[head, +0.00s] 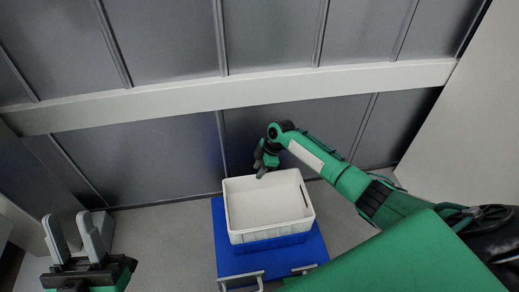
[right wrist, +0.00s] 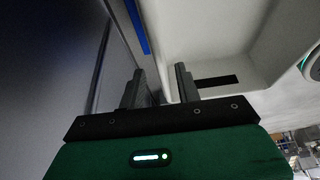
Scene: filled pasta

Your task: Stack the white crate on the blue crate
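The white crate (head: 268,225) sits upright on top of the blue crate (head: 270,244) in the head view. Only a strip of the blue crate shows below it; the rest is hidden. My right gripper (head: 264,165) is at the white crate's far rim. In the right wrist view, its fingers (right wrist: 160,85) are apart, with the white crate's wall (right wrist: 205,30) close by; contact cannot be told. My left gripper (head: 76,232) is open and empty at the lower left of the head view, well away from the crates.
The crates stand on a blue platform (head: 228,255) with metal handles (head: 241,280) at its near edge. A grey panelled wall (head: 165,150) with a pale rail (head: 230,93) rises close behind. Grey floor (head: 165,225) is clear left of the platform.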

